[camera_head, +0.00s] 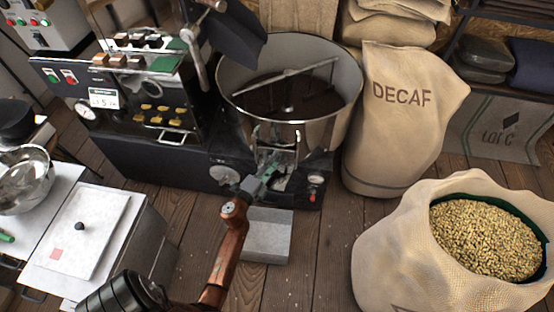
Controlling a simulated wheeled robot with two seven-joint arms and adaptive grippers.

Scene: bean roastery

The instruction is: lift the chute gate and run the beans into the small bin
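The round metal cooling pan (348,92) of the roaster holds dark brown beans under a stirring arm. The chute with its gate (277,146) is on the front of the pan; my gripper partly covers its lower part. My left gripper (264,178) reaches up from below to the chute front, at or very near the gate. Its fingers are too small and overlapped to show whether they are open, shut or touching the gate. A pale grey box (268,240), which looks like the small bin, stands on the floor below the chute. My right gripper is out of view.
A large open sack (385,265) of pale beans stands at lower right. A DECAF sack (400,120) leans right of the pan. A white-topped cabinet (120,255) and a metal bowl (24,178) are at left. Some bare wooden floor (318,265) lies between.

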